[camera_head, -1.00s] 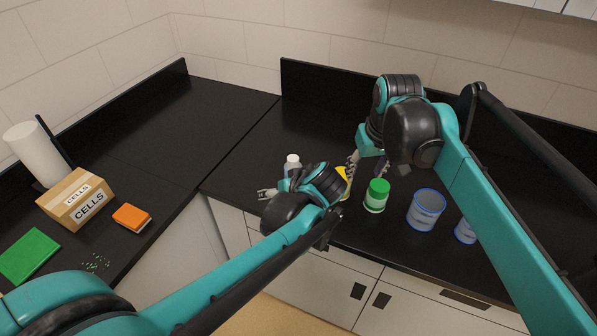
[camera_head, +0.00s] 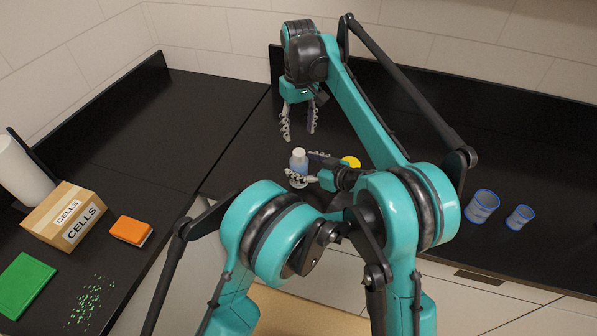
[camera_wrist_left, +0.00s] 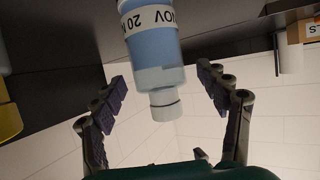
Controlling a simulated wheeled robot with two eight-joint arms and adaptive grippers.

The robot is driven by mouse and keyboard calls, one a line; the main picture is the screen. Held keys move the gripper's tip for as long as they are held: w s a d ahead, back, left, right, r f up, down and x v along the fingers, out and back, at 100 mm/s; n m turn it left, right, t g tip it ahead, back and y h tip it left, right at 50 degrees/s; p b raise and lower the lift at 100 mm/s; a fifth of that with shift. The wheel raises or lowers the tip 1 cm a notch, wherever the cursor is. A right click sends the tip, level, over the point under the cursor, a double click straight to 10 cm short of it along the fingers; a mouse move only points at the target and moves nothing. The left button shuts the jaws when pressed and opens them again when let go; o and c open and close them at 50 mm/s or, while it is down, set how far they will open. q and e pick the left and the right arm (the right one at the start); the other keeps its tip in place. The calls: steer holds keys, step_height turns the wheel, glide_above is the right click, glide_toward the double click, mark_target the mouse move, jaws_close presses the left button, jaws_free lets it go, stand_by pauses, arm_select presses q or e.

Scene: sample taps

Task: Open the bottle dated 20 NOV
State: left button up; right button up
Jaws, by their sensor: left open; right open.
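The bottle (camera_head: 299,162) has a white cap and pale blue contents and stands on the black counter. In the left wrist view, the bottle (camera_wrist_left: 152,45) appears upside down, and its label reads 20 NOV. My left gripper (camera_head: 306,167) is open, with its fingers on either side of the bottle. In the wrist view the fingers (camera_wrist_left: 163,88) are clearly apart from the bottle, with gaps on both sides. My right gripper (camera_head: 299,121) is open and empty, pointing down behind and above the bottle.
A yellow-topped container (camera_head: 351,161) stands right of the bottle, partly hidden by my left arm. Two blue-rimmed containers (camera_head: 482,206) (camera_head: 519,217) stand farther right. A CELLS box (camera_head: 62,215), orange box (camera_head: 131,230) and green block (camera_head: 24,281) are at left. The back-left counter is clear.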

arm_select(q)
steer(key=shift+x, duration=1.25)
